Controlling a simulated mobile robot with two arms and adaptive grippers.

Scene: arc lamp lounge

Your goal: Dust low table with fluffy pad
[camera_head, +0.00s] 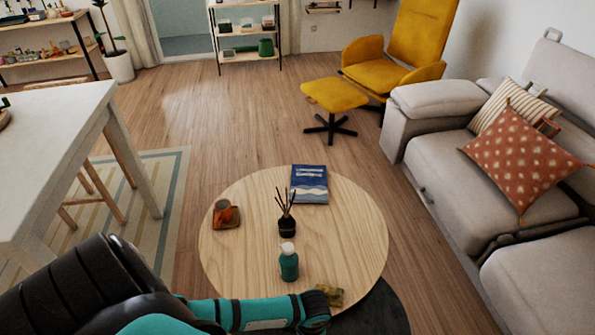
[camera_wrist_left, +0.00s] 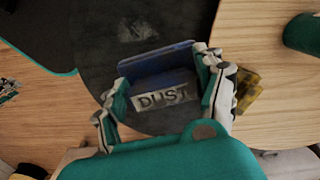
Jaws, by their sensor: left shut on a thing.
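My left gripper (camera_wrist_left: 168,90) is shut on a blue pad (camera_wrist_left: 160,60) with a pale label reading "DUST", seen in the left wrist view. The pad is over a dark round low surface (camera_wrist_left: 95,75), beside the wooden round table (camera_head: 225,255). I cannot tell whether the pad touches it. A paler grey patch (camera_wrist_left: 138,28) shows on the dark surface beyond the pad. In the head view the dark surface (camera_head: 375,315) shows at the lower right, partly under the wooden table, and my left gripper (camera_head: 318,305) hides the pad. My right gripper is out of view.
On the wooden table stand a teal bottle (camera_head: 289,265), a reed diffuser (camera_head: 287,226), a blue book (camera_head: 309,185) and an orange cup (camera_head: 223,211). A yellow-brown checkered item (camera_wrist_left: 248,88) lies close beside my left gripper. A grey sofa (camera_head: 455,170) stands right.

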